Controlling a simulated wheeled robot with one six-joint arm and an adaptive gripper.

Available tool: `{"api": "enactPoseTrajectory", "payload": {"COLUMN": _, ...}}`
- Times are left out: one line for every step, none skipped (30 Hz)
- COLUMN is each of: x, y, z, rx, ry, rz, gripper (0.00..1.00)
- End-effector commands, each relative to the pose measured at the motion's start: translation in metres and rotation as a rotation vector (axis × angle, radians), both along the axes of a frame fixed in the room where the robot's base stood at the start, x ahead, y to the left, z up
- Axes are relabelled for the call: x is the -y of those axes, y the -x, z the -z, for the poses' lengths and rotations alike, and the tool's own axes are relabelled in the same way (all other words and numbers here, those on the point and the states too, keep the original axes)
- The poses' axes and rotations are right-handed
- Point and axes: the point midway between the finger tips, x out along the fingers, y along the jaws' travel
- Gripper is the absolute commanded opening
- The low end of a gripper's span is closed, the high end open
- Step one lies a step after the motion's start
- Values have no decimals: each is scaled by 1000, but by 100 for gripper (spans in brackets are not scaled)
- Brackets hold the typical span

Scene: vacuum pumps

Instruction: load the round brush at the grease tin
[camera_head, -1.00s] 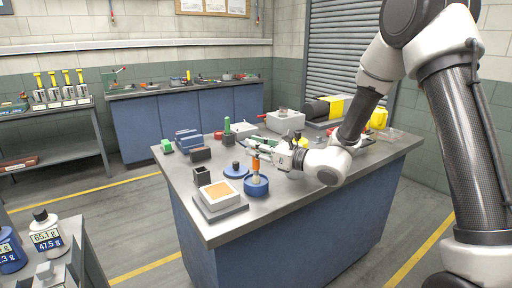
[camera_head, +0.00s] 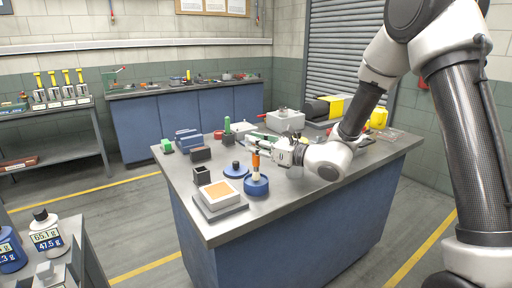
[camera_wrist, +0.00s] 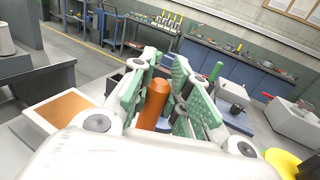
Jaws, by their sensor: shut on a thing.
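My gripper (camera_head: 256,147) is shut on the orange handle of the round brush (camera_head: 256,161), which it holds upright over the blue grease tin (camera_head: 257,187). The pale lower part of the brush is at the tin's open top; I cannot tell how deep the bristles sit. In the wrist view the orange brush handle (camera_wrist: 153,104) stands between the green finger pads of my gripper (camera_wrist: 160,85). A blue lid with a dark knob (camera_head: 236,171) lies on the bench just left of and behind the tin.
A grey block with an orange top (camera_head: 219,196) and a dark square holder (camera_head: 202,175) stand left of the tin. Blue blocks (camera_head: 187,140) and a green-topped part (camera_head: 227,127) stand farther back. A grey box (camera_head: 285,121) is at the back right. The bench's front edge is clear.

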Motion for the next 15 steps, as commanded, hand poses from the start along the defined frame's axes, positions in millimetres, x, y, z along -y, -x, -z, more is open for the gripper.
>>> {"api": "enactPoseTrajectory", "payload": {"x": 0, "y": 0, "z": -5, "rx": 3, "ry": -1, "rz": 0, "gripper": 0}}
{"api": "enactPoseTrajectory", "payload": {"x": 0, "y": 0, "z": -8, "rx": 3, "ry": -1, "rz": 0, "gripper": 0}}
{"api": "enactPoseTrajectory", "payload": {"x": 0, "y": 0, "z": -12, "rx": 3, "ry": -1, "rz": 0, "gripper": 0}}
{"api": "enactPoseTrajectory", "payload": {"x": 0, "y": 0, "z": -15, "rx": 3, "ry": -1, "rz": 0, "gripper": 0}}
{"api": "enactPoseTrajectory", "payload": {"x": 0, "y": 0, "z": -17, "rx": 4, "ry": -1, "rz": 0, "gripper": 0}}
{"api": "enactPoseTrajectory", "payload": {"x": 0, "y": 0, "z": -21, "rx": 4, "ry": -1, "rz": 0, "gripper": 0}}
{"api": "enactPoseTrajectory", "payload": {"x": 0, "y": 0, "z": -24, "rx": 3, "ry": -1, "rz": -1, "gripper": 0}}
{"api": "enactPoseTrajectory", "payload": {"x": 0, "y": 0, "z": -26, "rx": 4, "ry": -1, "rz": -1, "gripper": 0}}
{"api": "enactPoseTrajectory", "payload": {"x": 0, "y": 0, "z": -30, "rx": 4, "ry": -1, "rz": -1, "gripper": 0}}
{"api": "enactPoseTrajectory", "payload": {"x": 0, "y": 0, "z": -33, "rx": 5, "ry": -2, "rz": -1, "gripper": 0}}
{"api": "enactPoseTrajectory", "payload": {"x": 0, "y": 0, "z": -36, "rx": 5, "ry": -2, "rz": -1, "gripper": 0}}
{"api": "enactPoseTrajectory", "payload": {"x": 0, "y": 0, "z": -39, "rx": 4, "ry": -1, "rz": -1, "gripper": 0}}
{"api": "enactPoseTrajectory", "payload": {"x": 0, "y": 0, "z": -41, "rx": 4, "ry": -1, "rz": -1, "gripper": 0}}
{"api": "enactPoseTrajectory", "payload": {"x": 0, "y": 0, "z": -44, "rx": 4, "ry": -1, "rz": -1, "gripper": 0}}
{"api": "enactPoseTrajectory", "payload": {"x": 0, "y": 0, "z": -48, "rx": 5, "ry": -2, "rz": -1, "gripper": 0}}
